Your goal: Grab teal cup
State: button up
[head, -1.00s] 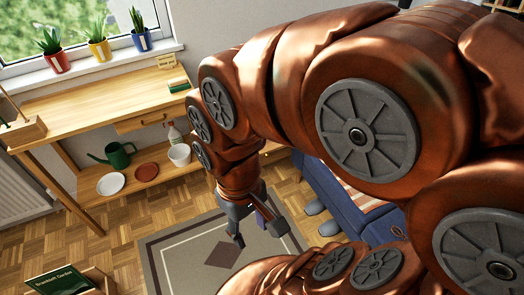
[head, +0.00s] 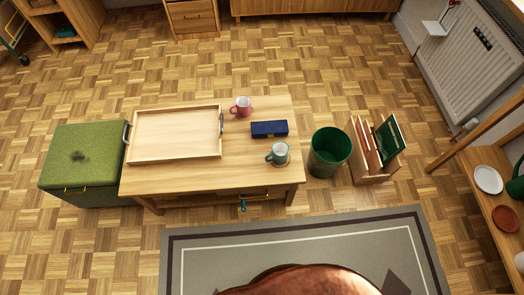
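A teal cup (head: 279,153) stands upright on the wooden table (head: 180,184), near its front right corner. Its handle points left. Its inside looks pale. My gripper does not show in the head view now; only a copper-coloured part of my own body shows at the bottom edge.
On the table are a wooden tray (head: 175,158), a pink mug (head: 241,107) and a dark blue box (head: 269,129) just behind the cup. A green bin (head: 329,152) and a file rack (head: 374,152) stand right of it, a green storage stool (head: 82,168) left. The rug (head: 300,225) in front is clear.

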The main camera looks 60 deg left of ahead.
aim_at(281, 150)
jog(key=u, duration=5.1)
jog(key=k, duration=0.75)
jog(key=z, duration=1.2)
